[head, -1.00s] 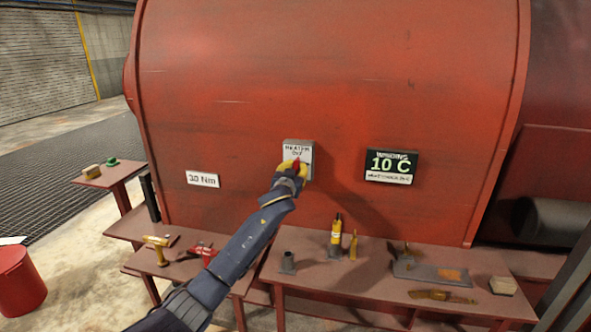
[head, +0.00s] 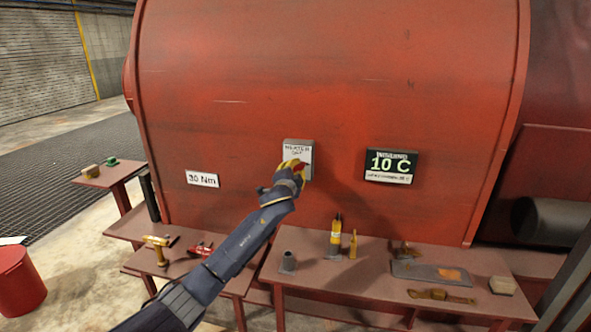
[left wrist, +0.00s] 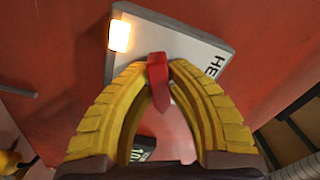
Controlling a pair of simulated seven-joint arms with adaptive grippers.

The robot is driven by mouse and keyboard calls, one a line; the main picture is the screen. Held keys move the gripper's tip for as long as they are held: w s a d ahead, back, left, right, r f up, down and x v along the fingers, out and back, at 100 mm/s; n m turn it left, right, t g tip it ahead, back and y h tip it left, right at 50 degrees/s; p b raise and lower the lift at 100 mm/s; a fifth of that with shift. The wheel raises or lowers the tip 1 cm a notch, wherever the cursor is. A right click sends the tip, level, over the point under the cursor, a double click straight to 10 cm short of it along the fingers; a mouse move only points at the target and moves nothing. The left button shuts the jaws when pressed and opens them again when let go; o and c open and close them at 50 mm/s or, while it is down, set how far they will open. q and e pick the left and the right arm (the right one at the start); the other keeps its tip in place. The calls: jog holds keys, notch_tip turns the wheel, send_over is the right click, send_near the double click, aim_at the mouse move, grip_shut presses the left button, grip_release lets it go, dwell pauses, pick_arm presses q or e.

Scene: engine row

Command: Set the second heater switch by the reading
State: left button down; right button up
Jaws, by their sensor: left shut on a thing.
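The heater switch box (head: 297,148) is a pale plate on the red engine casing, with "HEATER" lettering at its top. It also shows in the left wrist view (left wrist: 195,48), tilted, with a glowing amber lamp (left wrist: 119,36) at its corner. My left gripper (head: 298,168) is at the lower part of the box. In the left wrist view its yellow fingers (left wrist: 160,68) are closed around the red switch lever (left wrist: 158,82). The reading sign (head: 391,166) to the right shows "10 C"; its smaller lines are hard to read. My right gripper is not in view.
A "30 Nm" label (head: 202,179) is on the casing at left. Benches below hold a yellow drill (head: 157,246), a red tool (head: 200,249), a yellow bottle (head: 336,234) and a grey tray (head: 420,270). A red bin (head: 20,283) stands at lower left.

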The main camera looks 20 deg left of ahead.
pick_arm(q)
jog(key=m, duration=0.4)
jog(key=shift+m, duration=0.4)
dwell(0.4)
jog(key=c, duration=1.3)
grip_release()
jog(key=shift+s, duration=0.1)
jog(key=s, duration=1.1)
jog(key=shift+s+d, duration=0.35)
jog(key=shift+s, duration=0.05)
jog(key=shift+f, duration=0.15)
